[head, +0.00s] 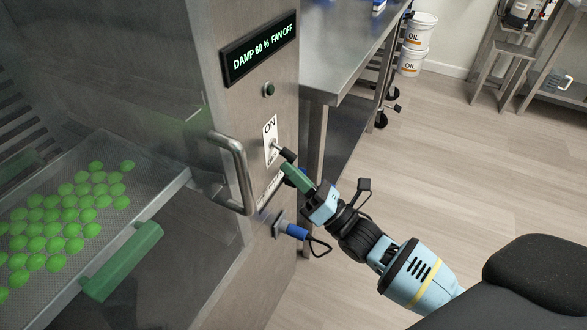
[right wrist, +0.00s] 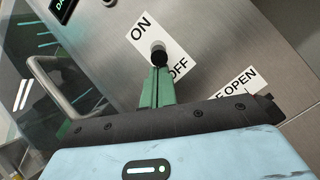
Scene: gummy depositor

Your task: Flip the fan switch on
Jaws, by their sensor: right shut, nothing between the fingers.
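The fan switch (head: 285,153) is a dark-tipped lever on a white ON/OFF plate (head: 270,131) on the cabinet's metal side. In the right wrist view, the switch's round dark knob (right wrist: 158,54) stands just beyond my fingertips, over the middle of the plate. The display (head: 259,48) above reads "DAMP 60 % FAN OFF". My right gripper (head: 287,168) is shut and empty, its green fingers just below the lever; it also shows in the right wrist view (right wrist: 158,72). Whether the fingers touch the knob I cannot tell. My left gripper is not in view.
A metal door handle (head: 238,175) is left of the switch, and a blue plug with a cable loop (head: 297,232) is below. A tray (head: 175,188) of green gummies is behind glass. A steel table (head: 350,60) stands beyond.

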